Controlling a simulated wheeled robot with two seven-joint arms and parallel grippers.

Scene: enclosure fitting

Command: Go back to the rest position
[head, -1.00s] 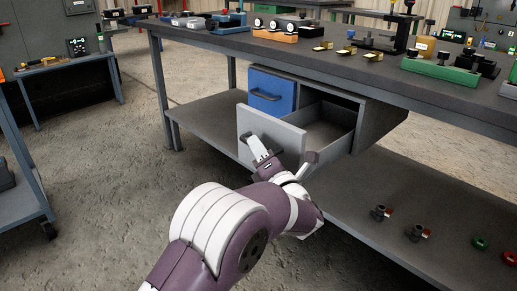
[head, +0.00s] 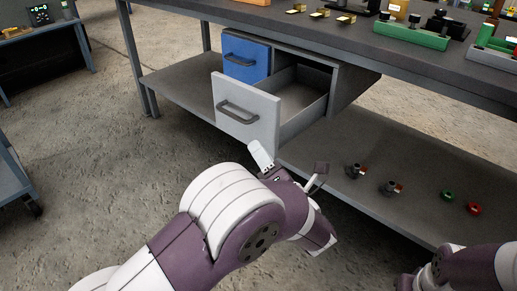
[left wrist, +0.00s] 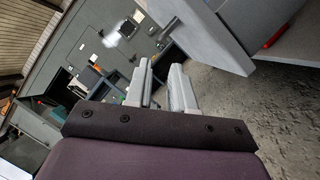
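My left gripper (head: 290,161) is open and empty, with its two fingers apart. It is in front of and below the open grey drawer (head: 247,108), clear of its handle. In the left wrist view the fingers (left wrist: 160,70) show with a gap between them, and the drawer front (left wrist: 205,32) is at the upper right. The drawer is pulled out from under the bench, and the part of its inside that shows looks empty. Part of my right arm (head: 470,266) shows at the lower right; its gripper is not in view.
The workbench top (head: 330,33) carries several fittings and fixtures. Concrete floor is open at left.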

